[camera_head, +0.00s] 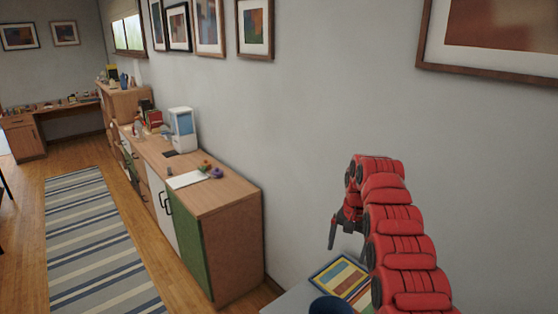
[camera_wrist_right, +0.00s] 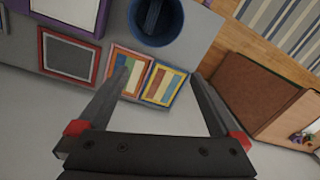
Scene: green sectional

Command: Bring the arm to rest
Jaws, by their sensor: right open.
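My right arm (camera_head: 395,230) is red and rises from the lower right in the head view, bending over at the top. My right gripper (camera_head: 333,240) hangs down from it beside the grey wall, above a grey surface (camera_head: 290,300). In the right wrist view the two dark fingers of my right gripper (camera_wrist_right: 160,90) are spread wide apart with nothing held between them. Behind them lie a striped framed picture (camera_wrist_right: 165,85) and a similar one beside it (camera_wrist_right: 128,70). My left gripper is not in view.
A dark blue cup-like container (camera_head: 332,306) stands near the striped picture (camera_head: 340,277); it also shows in the wrist view (camera_wrist_right: 180,32). A wooden sideboard (camera_head: 235,200) runs along the wall at left. A striped rug (camera_head: 90,240) lies on the open floor. Framed pictures hang on the wall.

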